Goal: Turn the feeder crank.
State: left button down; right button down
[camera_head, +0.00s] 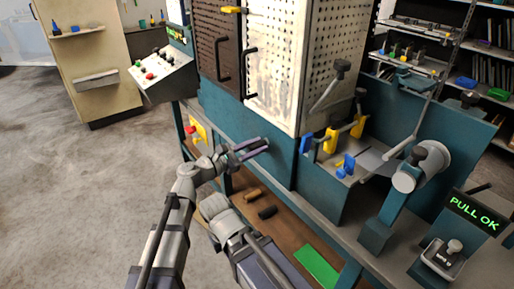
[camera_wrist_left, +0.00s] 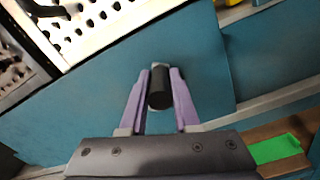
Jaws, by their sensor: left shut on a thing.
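My left gripper (camera_head: 250,150) has purple fingers and is at the front of the teal machine, below the perforated doors. In the left wrist view the gripper (camera_wrist_left: 160,92) is shut on a dark cylindrical handle (camera_wrist_left: 160,88), which stands between the two fingers and looks like the feeder crank's grip. The crank's arm and hub cannot be made out behind the fingers. In the head view the handle is mostly hidden by the gripper. My right gripper is not in view.
The teal cabinet front (camera_head: 240,125) is close behind the gripper. To the right are yellow clamps (camera_head: 330,140), a grey cylinder with a lever (camera_head: 408,178) and a "PULL OK" display (camera_head: 476,212). A lower shelf holds a green plate (camera_head: 316,266). Open floor (camera_head: 80,200) is at left.

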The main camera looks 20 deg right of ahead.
pick_arm(q)
jog(key=shift+w+a, duration=0.1)
jog(key=shift+w, duration=0.1)
dwell(0.4)
jog(key=c, duration=0.7)
grip_release()
jog(key=shift+o, duration=0.2)
jog(key=shift+s+a, duration=0.1)
jog(key=v, duration=0.7)
jog(key=shift+a, duration=0.25)
jog(key=shift+s, duration=0.1)
